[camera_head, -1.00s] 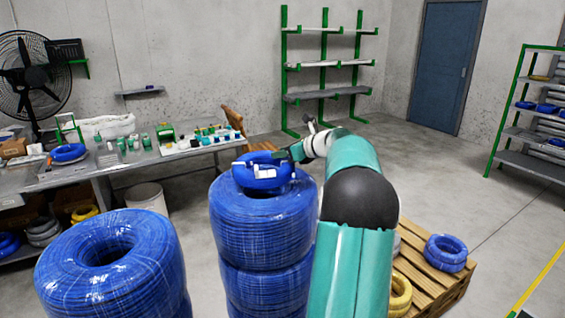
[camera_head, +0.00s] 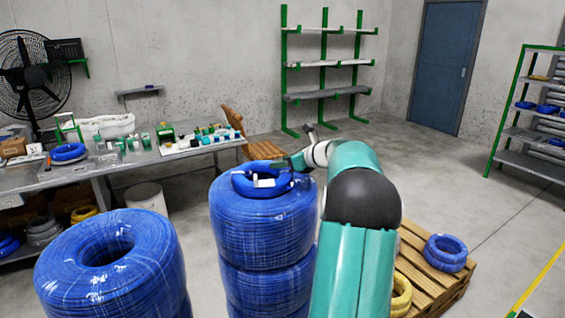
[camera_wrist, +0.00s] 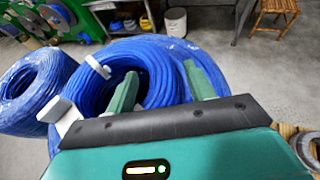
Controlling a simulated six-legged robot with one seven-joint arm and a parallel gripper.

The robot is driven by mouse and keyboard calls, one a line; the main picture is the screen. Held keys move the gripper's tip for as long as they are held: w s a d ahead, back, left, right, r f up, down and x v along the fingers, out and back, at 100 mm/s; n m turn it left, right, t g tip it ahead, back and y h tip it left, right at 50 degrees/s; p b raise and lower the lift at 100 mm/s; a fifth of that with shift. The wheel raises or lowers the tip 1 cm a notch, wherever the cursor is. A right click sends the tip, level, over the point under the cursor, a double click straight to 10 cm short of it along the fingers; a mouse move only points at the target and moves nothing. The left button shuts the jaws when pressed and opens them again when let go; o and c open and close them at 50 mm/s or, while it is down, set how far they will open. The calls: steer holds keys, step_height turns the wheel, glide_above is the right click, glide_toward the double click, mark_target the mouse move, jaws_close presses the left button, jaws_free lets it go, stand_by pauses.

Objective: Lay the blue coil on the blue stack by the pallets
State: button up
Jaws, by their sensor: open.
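The small blue coil (camera_head: 242,184), bound with white ties, lies on top of the middle blue stack (camera_head: 262,232), near the centre of its top. In the wrist view the small coil (camera_wrist: 150,62) rests over the larger coil of the stack (camera_wrist: 205,62). My gripper (camera_head: 291,164) is at the coil's right side in the head view. In the wrist view my gripper (camera_wrist: 163,88) is open, one finger over the coil's hole and the other beyond its rim. Whether the fingers touch the coil is unclear.
Another blue stack (camera_head: 110,262) stands at the front left. The wooden pallet (camera_head: 415,262), at right, carries a blue coil (camera_head: 446,252) and a yellow coil (camera_head: 400,294). A cluttered workbench (camera_head: 110,172) is behind at left. Floor is free at right.

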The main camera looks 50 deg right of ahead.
steer(key=a+v, duration=0.1)
steer(key=v, duration=1)
steer(key=w+a+n+g+y, duration=0.1)
steer(key=a+n+g, duration=0.2)
steer(key=a+n, duration=0.9)
steer(key=w+a+n+g+y, duration=0.1)
steer(key=w+a+n+g, duration=0.15)
steer(key=a, duration=1.85)
steer(key=s+a+f+n+g+h, duration=0.1)
steer(key=s+a+f+n, duration=0.3)
steer(key=s+a+n, duration=0.5)
steer(key=s+a+f+n+g+h, duration=0.1)
steer(key=s+a+f+n, duration=0.3)
steer(key=s+a+n, duration=0.5)
steer(key=shift+f+n+h, duration=0.25)
steer(key=shift+n+h, duration=0.35)
steer(key=shift+n, duration=0.65)
